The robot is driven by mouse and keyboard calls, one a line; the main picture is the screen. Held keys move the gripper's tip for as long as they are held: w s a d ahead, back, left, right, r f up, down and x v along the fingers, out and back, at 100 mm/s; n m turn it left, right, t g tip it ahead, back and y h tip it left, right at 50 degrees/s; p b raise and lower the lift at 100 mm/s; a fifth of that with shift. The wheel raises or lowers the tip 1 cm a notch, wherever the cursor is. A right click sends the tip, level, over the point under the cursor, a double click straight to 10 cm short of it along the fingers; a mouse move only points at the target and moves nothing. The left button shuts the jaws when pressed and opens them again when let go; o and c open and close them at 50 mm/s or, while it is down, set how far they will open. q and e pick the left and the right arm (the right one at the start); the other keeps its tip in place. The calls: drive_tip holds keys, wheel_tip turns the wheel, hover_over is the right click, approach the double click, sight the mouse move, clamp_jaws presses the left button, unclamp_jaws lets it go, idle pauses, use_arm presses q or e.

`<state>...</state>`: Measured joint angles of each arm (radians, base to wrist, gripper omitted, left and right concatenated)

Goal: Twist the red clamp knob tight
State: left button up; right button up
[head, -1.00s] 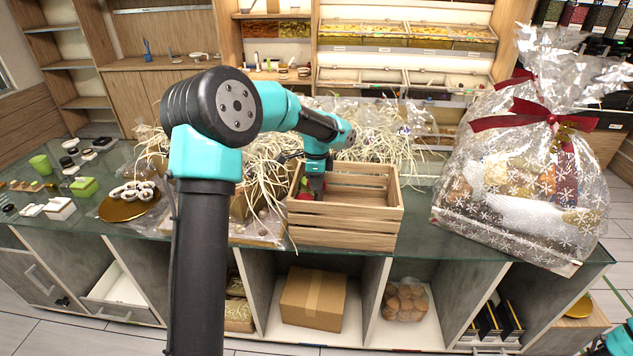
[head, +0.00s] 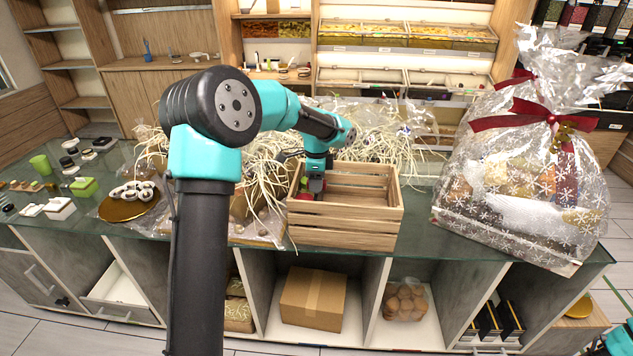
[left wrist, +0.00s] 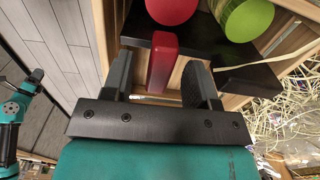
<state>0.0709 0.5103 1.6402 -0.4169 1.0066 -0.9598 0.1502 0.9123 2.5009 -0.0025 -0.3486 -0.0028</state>
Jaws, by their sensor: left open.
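The red clamp knob shows in the left wrist view as a flat red bar (left wrist: 163,62) standing out from a dark bar (left wrist: 225,70). My left gripper (left wrist: 163,80) is open, with one finger on each side of the red bar. A gap shows on the left of the bar; the right finger looks closer, and I cannot tell if it touches. In the head view my left gripper (head: 316,186) points down at the left end of a wooden crate (head: 345,232). My right gripper is not seen.
Near the knob are a red round thing (left wrist: 172,9) and a green round thing (left wrist: 246,18). Pale shredded straw (head: 265,170) lies left of and behind the crate. A wrapped hamper (head: 520,200) with a red bow stands to the right on the glass counter.

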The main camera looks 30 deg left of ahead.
use_arm(q)
drive_tip(key=shift+r, duration=3.35)
wheel_tip(320, 180, up, 17)
drive_tip(key=shift+r, duration=0.2)
